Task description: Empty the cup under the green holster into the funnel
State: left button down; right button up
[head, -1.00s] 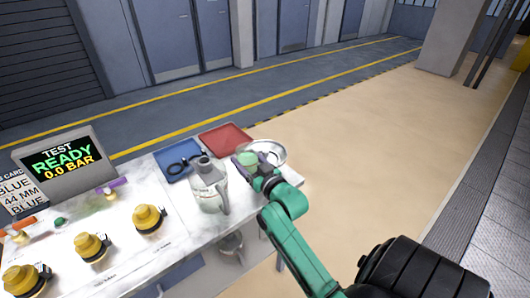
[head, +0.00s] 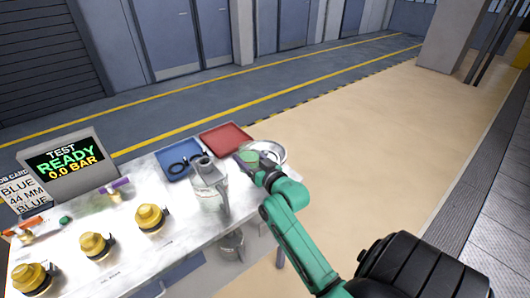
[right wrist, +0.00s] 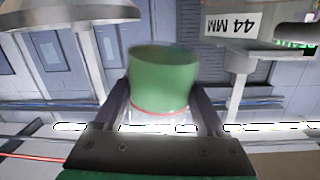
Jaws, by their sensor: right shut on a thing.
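My right gripper (head: 246,158) is shut on a cup (head: 250,157) at the bench's far right end. The right wrist view, which is upside down, shows the cup (right wrist: 162,85) between the fingers, green over most of its height, with a red line and a clear band toward its rim. It looks about upright. The funnel, a wide silver bowl (head: 277,150), is just right of and behind the cup in the head view; the gripper partly hides it. Its underside shows in the right wrist view (right wrist: 70,14). The green holster (head: 66,220) is at the bench's left.
A grey jug (head: 208,183) stands left of my right gripper. Behind are a blue tray (head: 172,174) with a black ring-shaped item and a red tray (head: 225,138). Several yellow knobs (head: 150,217), a purple holster (head: 116,186) and a test screen (head: 65,162) are at left.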

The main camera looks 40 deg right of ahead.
jog(key=shift+w+r, duration=0.1)
jog(key=shift+w, duration=0.05)
jog(key=shift+d+r+p, duration=0.15)
jog(key=shift+d+p, duration=0.05)
jog(key=shift+p, duration=0.15)
jog(key=shift+m, duration=0.3)
jog(key=shift+w, duration=0.1)
jog(key=shift+d+g+p, duration=0.1)
jog(key=shift+g+p, duration=0.2)
jog(key=shift+p, duration=0.05)
jog(key=shift+d+r+m, duration=0.15)
jog(key=shift+m, duration=0.15)
jog(key=shift+p, duration=0.3)
jog(key=shift+w+d, duration=0.1)
jog(key=shift+d+m, duration=0.1)
jog(key=shift+m, duration=0.2)
